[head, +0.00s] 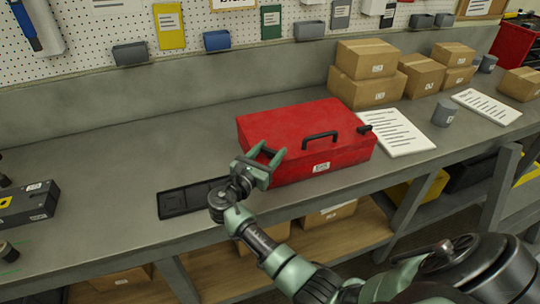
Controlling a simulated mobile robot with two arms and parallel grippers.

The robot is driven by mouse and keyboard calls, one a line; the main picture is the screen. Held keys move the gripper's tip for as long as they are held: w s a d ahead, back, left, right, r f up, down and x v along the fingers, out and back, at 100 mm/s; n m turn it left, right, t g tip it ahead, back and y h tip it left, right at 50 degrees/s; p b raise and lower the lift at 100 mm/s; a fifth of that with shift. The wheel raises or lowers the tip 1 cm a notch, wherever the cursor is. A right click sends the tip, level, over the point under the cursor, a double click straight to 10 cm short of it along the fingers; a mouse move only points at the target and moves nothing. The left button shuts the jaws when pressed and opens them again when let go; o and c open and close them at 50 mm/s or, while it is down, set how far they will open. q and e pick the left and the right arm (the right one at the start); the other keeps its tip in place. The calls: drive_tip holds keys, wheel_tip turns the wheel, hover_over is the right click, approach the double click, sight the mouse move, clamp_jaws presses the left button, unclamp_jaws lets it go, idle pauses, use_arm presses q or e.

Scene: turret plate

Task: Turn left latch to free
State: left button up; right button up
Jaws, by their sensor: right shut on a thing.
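A closed red toolbox (300,130) sits on the grey workbench, with a black handle (320,138) on its lid and a white label (321,167) on its front. A small black latch (364,130) shows at its right end. My right gripper (265,156) is at the toolbox's front left edge, shut on what seems to be the left latch. The gripper's fingers and body hide that latch, so its angle cannot be told. My left gripper is out of view.
A flat black tray (190,197) lies left of my right gripper. Cardboard boxes (365,88), a grey cup (445,113) and a white sheet (396,131) stand or lie to the right. A dark case (28,203) is far left. The bench behind the tray is clear.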

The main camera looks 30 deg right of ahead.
drive_tip(key=m+g+b, duration=0.2)
drive_tip(key=g+b, duration=0.1)
drive_tip(key=m+g+h+b, duration=0.1)
drive_tip(key=m+g+b, duration=0.1)
drive_tip(key=g+b, duration=0.2)
drive_tip(key=m+g+b, duration=0.3)
drive_tip(key=g+b, duration=0.1)
drive_tip(key=shift+f+h, duration=0.25)
drive_tip(key=shift+h, duration=0.15)
drive_tip(key=shift+r+m+g+b, duration=0.2)
drive_tip(key=shift+m+g+b, duration=0.4)
drive_tip(key=shift+g+b, duration=0.2)
drive_tip(key=o, duration=1.4)
